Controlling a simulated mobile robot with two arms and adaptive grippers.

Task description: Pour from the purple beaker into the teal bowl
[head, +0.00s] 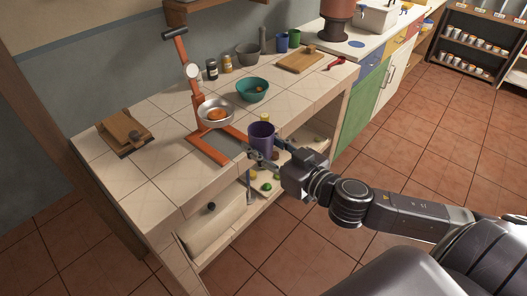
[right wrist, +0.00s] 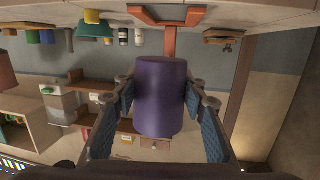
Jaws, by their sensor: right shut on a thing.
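The purple beaker (head: 262,140) is upright at the counter's front edge in the head view. My right gripper (head: 266,160) is shut on it, and in the right wrist view the beaker (right wrist: 160,95) sits between both fingers. Whether it has contents cannot be told. The teal bowl (head: 252,92) stands upright on the counter, behind and left of the beaker and apart from it. The bowl also shows upside down in the right wrist view (right wrist: 94,31). My left gripper is not in view.
An orange scale (head: 207,148) with a metal pan stands left of the beaker. A small yellowish item (head: 264,116) is just behind the beaker. A mortar (head: 248,54), jars (head: 227,63) and a wooden board (head: 300,60) stand farther back. Tiles right of the bowl are clear.

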